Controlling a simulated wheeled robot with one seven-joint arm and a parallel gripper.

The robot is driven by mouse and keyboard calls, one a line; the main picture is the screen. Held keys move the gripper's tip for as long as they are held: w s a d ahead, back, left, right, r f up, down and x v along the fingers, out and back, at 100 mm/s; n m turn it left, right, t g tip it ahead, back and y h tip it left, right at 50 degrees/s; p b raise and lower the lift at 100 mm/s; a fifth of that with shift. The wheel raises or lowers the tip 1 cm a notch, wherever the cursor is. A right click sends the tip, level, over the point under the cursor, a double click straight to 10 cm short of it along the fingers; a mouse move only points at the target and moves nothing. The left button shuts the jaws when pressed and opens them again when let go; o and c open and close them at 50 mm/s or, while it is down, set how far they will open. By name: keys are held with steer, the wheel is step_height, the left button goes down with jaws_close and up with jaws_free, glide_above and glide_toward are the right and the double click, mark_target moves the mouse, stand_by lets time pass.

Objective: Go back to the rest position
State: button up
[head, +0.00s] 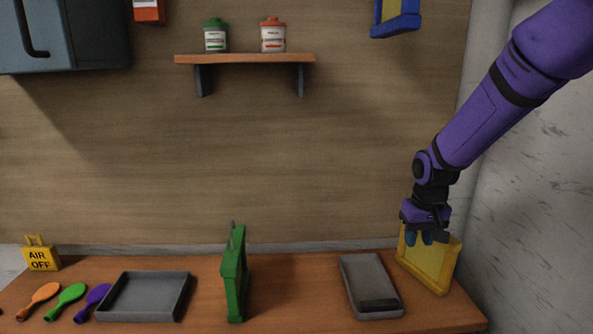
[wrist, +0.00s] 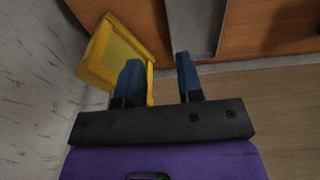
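My gripper (head: 427,239) is at the right end of the table, at the top of a yellow framed panel (head: 430,263). In the wrist view my gripper's (wrist: 159,80) two blue fingers are spread apart. The yellow panel (wrist: 97,66) lies by the left finger, which overlaps its edge. I cannot tell whether the finger touches the panel. My purple arm comes down from the upper right in the head view.
A grey tray (head: 355,270) lies left of the yellow panel. A green frame (head: 236,285) stands mid-table. A shelf (head: 245,59) holds two bottles. A wall stands close at right.

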steer(key=s+r+t, duration=0.2)
steer(key=s+r, duration=0.9)
steer(key=r, duration=0.2)
steer(key=s+r+t, duration=0.1)
steer(key=s+r, duration=0.2)
steer(key=s, duration=0.5)
steer(key=s+d+r+t, duration=0.1)
steer(key=s+r, duration=0.2)
steer(key=s, duration=0.5)
steer(key=shift+s, duration=0.4)
steer(key=shift+d, duration=0.1)
